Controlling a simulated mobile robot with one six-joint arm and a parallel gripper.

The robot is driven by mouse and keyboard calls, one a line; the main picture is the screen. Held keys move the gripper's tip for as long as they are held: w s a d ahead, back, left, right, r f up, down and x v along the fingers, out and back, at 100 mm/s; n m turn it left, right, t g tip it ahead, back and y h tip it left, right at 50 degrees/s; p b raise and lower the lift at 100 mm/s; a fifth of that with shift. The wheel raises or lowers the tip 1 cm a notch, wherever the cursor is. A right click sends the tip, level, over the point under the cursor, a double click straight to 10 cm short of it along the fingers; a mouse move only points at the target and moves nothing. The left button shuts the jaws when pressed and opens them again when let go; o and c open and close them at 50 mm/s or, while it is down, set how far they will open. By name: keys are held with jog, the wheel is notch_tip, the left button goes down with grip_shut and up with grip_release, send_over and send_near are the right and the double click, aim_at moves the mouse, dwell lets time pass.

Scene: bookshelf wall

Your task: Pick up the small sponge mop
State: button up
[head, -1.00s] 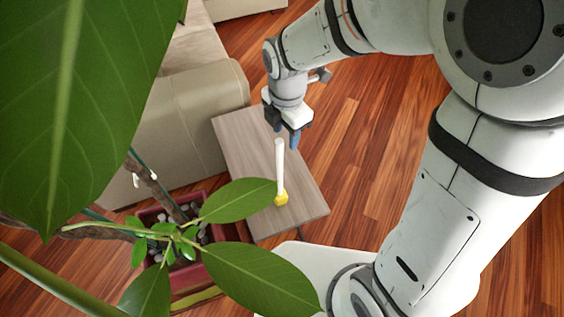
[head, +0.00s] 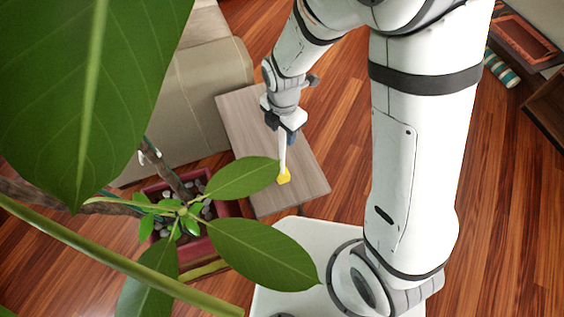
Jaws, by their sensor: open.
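The small sponge mop has a white handle (head: 282,155) and a yellow sponge head (head: 284,176). It is at the wooden side table (head: 308,186), with the head at the lower end over the tabletop and the handle pointing up toward my gripper. My gripper (head: 281,131) is open and hangs over the table, with its blue fingers at the top of the handle. The fingers hide the handle's upper end. I cannot tell whether they touch it.
A potted plant with a red planter (head: 228,227) stands beside the table, and its large leaves (head: 85,85) cover the left of the view. One leaf (head: 243,175) reaches close to the mop head. A beige sofa (head: 205,95) borders the table's left side. Wooden floor (head: 338,110) is open at the right.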

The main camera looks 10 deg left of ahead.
grip_shut()
dwell(0.3)
